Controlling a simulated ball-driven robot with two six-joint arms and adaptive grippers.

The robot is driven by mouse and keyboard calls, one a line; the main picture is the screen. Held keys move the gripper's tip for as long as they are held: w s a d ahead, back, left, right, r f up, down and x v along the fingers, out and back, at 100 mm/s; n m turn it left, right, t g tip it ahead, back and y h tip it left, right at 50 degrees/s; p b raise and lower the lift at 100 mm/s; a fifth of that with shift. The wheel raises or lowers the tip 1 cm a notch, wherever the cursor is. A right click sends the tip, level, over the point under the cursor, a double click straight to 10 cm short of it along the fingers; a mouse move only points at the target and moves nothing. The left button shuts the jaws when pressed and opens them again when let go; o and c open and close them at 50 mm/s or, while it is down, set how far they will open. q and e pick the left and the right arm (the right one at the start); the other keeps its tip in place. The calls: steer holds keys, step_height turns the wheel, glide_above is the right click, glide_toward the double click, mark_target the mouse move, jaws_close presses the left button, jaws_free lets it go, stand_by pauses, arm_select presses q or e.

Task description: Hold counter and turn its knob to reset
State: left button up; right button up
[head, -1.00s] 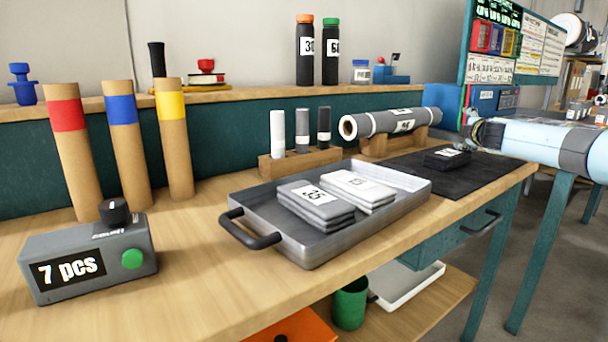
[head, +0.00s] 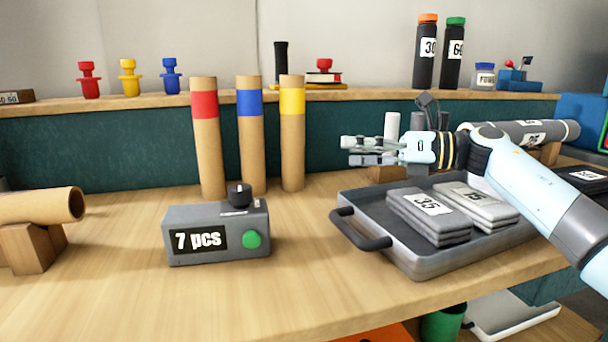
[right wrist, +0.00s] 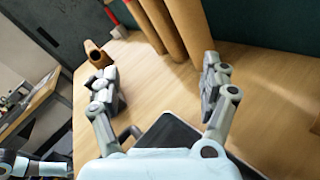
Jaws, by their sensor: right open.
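The counter (head: 216,232) is a grey box on the wooden bench, its front display reading "7 pcs". A black knob (head: 239,195) stands on its top and a green button (head: 251,239) is on its front. My right gripper (head: 352,150) is open and empty, to the right of the counter and above it, near the tray's back left. It points left. Its two spread fingers also show in the right wrist view (right wrist: 160,85), with the bench beyond; I cannot make out the counter clearly there. My left gripper is not seen in the head view.
A metal tray (head: 428,268) with grey packs (head: 429,215) lies right of the counter. Cardboard tubes (head: 208,150) with red, blue and yellow bands stand behind it. A lying tube on a wooden stand (head: 30,249) is at left. The bench in front of the counter is clear.

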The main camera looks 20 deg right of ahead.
mark_target(237, 206)
steer(key=s+a+n+g, duration=0.9)
steer(key=a+n, duration=0.2)
steer(key=a, duration=0.2)
steer(key=shift+h, duration=0.5)
steer(key=x, duration=1.2)
steer(key=shift+w+f, duration=0.1)
steer(key=shift+f, duration=0.1)
steer(key=shift+d, duration=0.1)
steer(key=c, duration=1.5)
